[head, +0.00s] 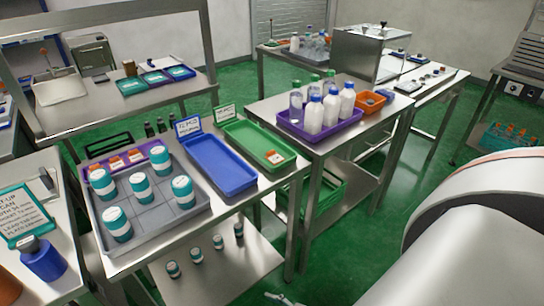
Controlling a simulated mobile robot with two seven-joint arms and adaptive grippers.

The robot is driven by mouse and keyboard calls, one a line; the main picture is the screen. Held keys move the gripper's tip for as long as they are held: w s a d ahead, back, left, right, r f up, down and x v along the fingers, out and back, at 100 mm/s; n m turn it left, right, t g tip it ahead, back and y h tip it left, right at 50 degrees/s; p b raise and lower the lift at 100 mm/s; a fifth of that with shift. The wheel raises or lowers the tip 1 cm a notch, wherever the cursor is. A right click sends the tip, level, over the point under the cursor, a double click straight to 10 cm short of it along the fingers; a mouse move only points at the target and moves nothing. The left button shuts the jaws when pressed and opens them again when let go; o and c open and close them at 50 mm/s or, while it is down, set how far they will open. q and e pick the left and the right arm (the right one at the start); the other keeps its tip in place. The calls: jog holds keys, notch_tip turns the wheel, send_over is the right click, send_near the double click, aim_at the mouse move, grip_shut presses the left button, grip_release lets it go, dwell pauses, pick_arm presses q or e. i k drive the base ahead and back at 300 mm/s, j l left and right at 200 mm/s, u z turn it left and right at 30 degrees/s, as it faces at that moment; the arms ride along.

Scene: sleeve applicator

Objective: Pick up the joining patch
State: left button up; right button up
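I cannot pick out the joining patch for certain. Small orange pieces with pale tops (117,163) sit in a purple tray (93,164) at the back of the near table. A small orange-and-white item (274,157) lies in a green tray (247,129) to the right. What these pieces are is too small to tell. Neither gripper shows clearly. A large white link of my own arm fills the lower right. A small pale part shows at the bottom edge, and I cannot tell what it is.
A grey tray (150,222) holds several teal-and-white jars (116,223). Beside it is an empty blue tray (218,165). White bottles (314,115) stand in a purple tray (291,129) on the table (330,146) behind. Green floor (345,260) is clear at centre right.

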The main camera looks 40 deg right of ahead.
aim_at(274, 158)
jog(key=l+z, duration=0.1)
jog(key=z, duration=0.85)
jog(key=i+j, duration=0.05)
